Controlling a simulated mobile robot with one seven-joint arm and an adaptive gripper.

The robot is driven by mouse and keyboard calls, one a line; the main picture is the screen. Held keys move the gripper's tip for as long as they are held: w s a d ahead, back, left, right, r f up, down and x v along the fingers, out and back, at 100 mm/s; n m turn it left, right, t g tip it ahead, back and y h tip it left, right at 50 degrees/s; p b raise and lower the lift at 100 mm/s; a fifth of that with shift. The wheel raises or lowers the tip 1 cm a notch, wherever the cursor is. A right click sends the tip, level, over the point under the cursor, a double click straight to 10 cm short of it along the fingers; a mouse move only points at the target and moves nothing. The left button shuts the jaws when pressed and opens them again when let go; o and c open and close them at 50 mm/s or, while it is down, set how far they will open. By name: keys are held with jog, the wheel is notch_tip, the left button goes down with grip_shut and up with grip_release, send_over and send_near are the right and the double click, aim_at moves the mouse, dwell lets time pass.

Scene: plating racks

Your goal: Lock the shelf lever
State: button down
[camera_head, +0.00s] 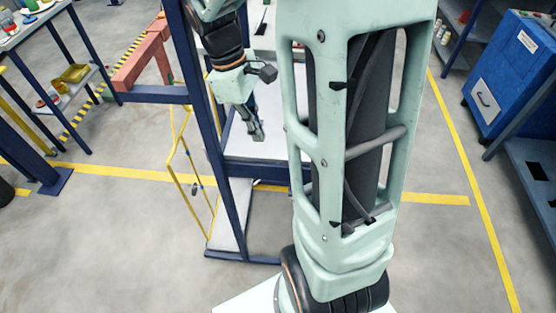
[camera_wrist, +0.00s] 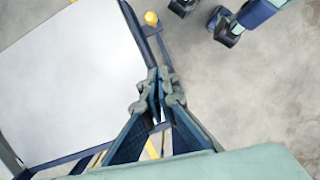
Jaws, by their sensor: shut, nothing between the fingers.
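A lever with a yellow ball knob (camera_wrist: 151,18) shows at the top of the wrist view, by the corner of a white shelf panel (camera_wrist: 70,80). A dark blue bar runs down from the knob along the panel's edge. My gripper (camera_wrist: 160,73) is shut and empty, with its fingertips below the knob in the picture and apart from it. Whether the fingertips touch the bar, I cannot tell. In the head view, my gripper (camera_head: 258,136) hangs pointing down beside a post of the blue-framed rack (camera_head: 215,150). I cannot make out the knob there.
A yellow rail frame (camera_head: 190,190) stands left of the rack. A side table (camera_head: 50,30) with containers is at the far left. A blue cabinet (camera_head: 510,75) stands at the right. The grey floor between the rack and cabinet is clear, crossed by yellow lines.

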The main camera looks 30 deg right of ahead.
jog(key=shift+f, duration=0.1)
jog(key=x, duration=1)
jog(key=shift+f+b, duration=0.15)
jog(key=shift+b, duration=0.25)
jog(key=shift+s+d+p, duration=0.35)
jog(key=shift+s+d, duration=1)
jog(key=shift+d, duration=0.15)
jog(key=shift+d+r, duration=0.1)
jog(key=shift+r, duration=0.2)
